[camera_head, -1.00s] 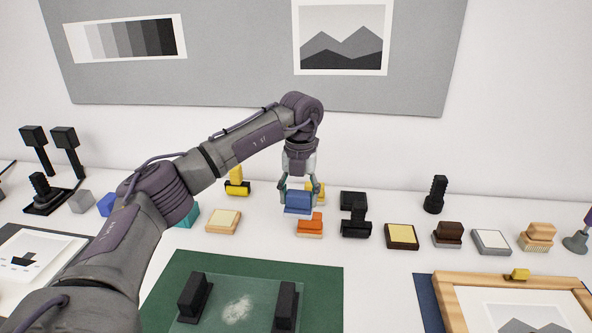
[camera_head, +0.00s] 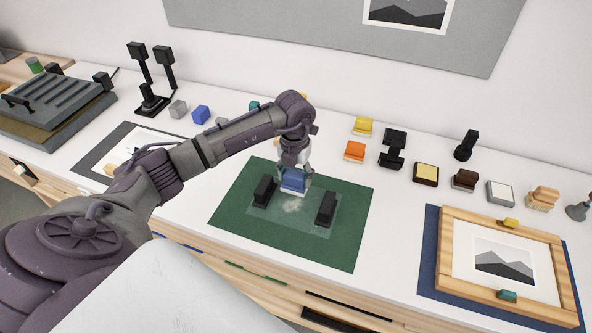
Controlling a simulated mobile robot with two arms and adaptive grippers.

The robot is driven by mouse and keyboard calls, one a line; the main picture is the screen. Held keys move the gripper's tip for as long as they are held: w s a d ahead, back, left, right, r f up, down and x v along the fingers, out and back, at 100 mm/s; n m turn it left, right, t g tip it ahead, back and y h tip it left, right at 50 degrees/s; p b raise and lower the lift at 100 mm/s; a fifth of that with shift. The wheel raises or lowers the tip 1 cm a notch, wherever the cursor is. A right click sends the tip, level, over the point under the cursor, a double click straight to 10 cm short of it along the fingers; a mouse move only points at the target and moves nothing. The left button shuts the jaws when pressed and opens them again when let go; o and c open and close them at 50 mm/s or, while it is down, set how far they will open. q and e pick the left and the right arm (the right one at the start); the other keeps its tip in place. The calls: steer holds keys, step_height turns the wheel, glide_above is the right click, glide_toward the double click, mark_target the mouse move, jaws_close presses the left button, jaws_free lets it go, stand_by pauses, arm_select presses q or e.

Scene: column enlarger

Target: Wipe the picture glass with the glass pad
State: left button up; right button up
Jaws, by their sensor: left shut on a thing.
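My left gripper (camera_head: 294,170) is shut on a blue pad (camera_head: 293,182), which I take to be the glass pad. It holds the pad over the far part of a clear glass sheet (camera_head: 303,222); I cannot tell whether pad and glass touch. The glass lies on a green mat (camera_head: 339,252). A whitish smudge (camera_head: 292,206) shows on the glass just in front of the pad. A black block stands at the left of the glass (camera_head: 264,190) and another at the right (camera_head: 325,209). My right gripper is not in view.
A wooden frame (camera_head: 447,246) with a mountain picture lies on a blue mat at right. Several pads and brushes, including an orange one (camera_head: 354,152), line the back. A grey ribbed press (camera_head: 60,100) stands at far left. White table between mat and frame is clear.

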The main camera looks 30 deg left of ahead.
mark_target(295, 188)
arm_select(q)
steer(key=shift+w, duration=0.1)
steer(key=shift+s+f+b, duration=0.2)
steer(key=shift+f+b, duration=0.35)
steer(key=shift+b, duration=0.15)
step_height(295, 188, down, 3)
steer(key=shift+w+r+b, duration=0.1)
steer(key=shift+b, duration=0.95)
steer(key=shift+f+b, duration=0.5)
steer(key=shift+f, duration=0.1)
